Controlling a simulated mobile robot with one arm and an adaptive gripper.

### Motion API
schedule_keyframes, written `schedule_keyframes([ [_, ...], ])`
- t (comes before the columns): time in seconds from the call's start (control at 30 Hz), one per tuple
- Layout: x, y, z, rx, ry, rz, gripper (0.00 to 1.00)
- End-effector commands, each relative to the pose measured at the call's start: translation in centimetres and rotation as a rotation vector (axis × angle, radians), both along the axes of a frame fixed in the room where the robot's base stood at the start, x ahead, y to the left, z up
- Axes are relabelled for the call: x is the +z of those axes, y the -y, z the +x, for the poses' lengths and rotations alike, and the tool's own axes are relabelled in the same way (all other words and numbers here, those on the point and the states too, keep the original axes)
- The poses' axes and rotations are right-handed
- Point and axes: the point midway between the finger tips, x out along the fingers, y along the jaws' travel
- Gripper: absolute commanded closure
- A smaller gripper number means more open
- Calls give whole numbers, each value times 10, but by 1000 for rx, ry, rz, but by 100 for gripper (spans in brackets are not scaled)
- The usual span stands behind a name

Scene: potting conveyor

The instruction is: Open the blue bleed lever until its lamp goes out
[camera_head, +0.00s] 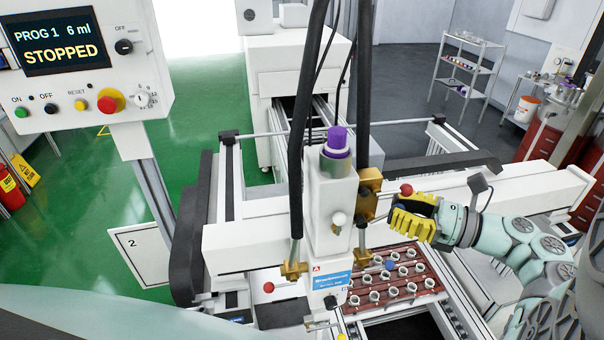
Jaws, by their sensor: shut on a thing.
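A small blue ball knob (390,266) shows right of the white dosing head (333,225), low beside a brass fitting (362,258). It appears to be the end of the blue lever; its arm is hard to make out. My gripper (397,214), with yellow ribbed fingers, reaches in from the right above the blue knob, apart from it in the picture. The fingers are closed beside the upper brass block (369,192), just below a red ball knob (406,190). What lies between them is hidden. I cannot tell which lamp belongs to the lever, or whether it is lit.
Another red ball knob (269,287) is at the head's lower left. Black hoses (301,150) hang down beside the head. A brown tray of white cups (408,284) lies below. The control panel (85,65) reads "PROG 1 6 ml STOPPED".

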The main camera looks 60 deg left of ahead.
Motion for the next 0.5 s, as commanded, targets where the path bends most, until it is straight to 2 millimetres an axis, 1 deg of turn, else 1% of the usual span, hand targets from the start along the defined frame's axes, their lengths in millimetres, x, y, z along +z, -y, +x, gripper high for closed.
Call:
schedule_keyframes([
  [0.13,2,-1,-1,3,12,-1,100],
  [0.5,7,-2,-4,4,122,-46,100],
])
